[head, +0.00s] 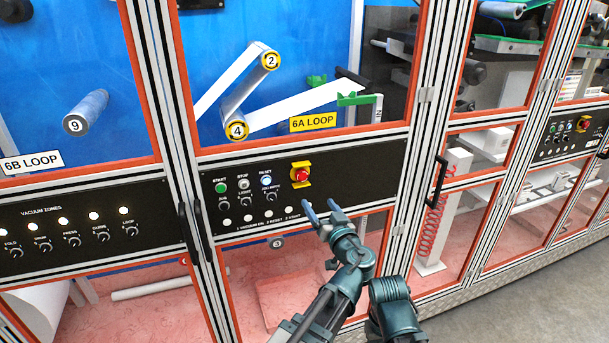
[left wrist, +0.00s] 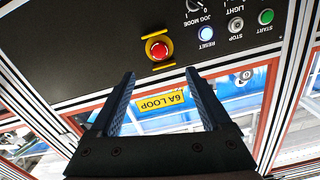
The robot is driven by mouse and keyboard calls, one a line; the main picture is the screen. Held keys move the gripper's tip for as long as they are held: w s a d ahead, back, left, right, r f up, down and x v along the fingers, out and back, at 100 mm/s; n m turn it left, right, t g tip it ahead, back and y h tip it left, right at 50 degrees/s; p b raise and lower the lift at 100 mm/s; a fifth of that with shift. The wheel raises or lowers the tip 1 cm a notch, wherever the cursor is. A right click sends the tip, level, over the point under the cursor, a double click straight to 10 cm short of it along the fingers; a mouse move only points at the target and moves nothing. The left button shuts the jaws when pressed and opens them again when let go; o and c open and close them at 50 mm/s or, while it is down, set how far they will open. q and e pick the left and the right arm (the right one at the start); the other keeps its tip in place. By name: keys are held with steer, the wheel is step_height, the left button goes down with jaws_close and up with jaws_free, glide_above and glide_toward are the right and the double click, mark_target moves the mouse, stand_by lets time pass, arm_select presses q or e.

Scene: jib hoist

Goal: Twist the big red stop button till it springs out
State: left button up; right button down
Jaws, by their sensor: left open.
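The big red stop button (head: 302,174) sits on a yellow backing on the black control panel (head: 350,172), to the right of the small buttons. My left gripper (head: 320,205) is open and empty, with its fingertips just below the button in the head view. In the left wrist view, which is upside down, the red button (left wrist: 158,49) shows just beyond and between the fingertips of my left gripper (left wrist: 160,74). The fingers look apart from it. Whether the button is pressed in or out, I cannot tell. My right gripper is not in view.
Left of the stop button are a green START button (head: 221,187), a STOP button (head: 244,184), a lit RESET button (head: 266,180) and black knobs. A row of white lights runs below. Red-framed glass doors with metal posts (head: 415,150) surround the panel.

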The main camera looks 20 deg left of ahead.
mark_target(303, 176)
arm_select(q)
steer(key=x, duration=1.4)
steer(key=shift+d+r, duration=0.1)
steer(key=shift+r, duration=0.25)
steer(key=shift+c, duration=0.4)
jaws_close()
steer(key=shift+m, duration=0.3)
steer(key=m, duration=0.3)
steer(key=shift+m, duration=1.7)
steer(key=shift+w, duration=0.1)
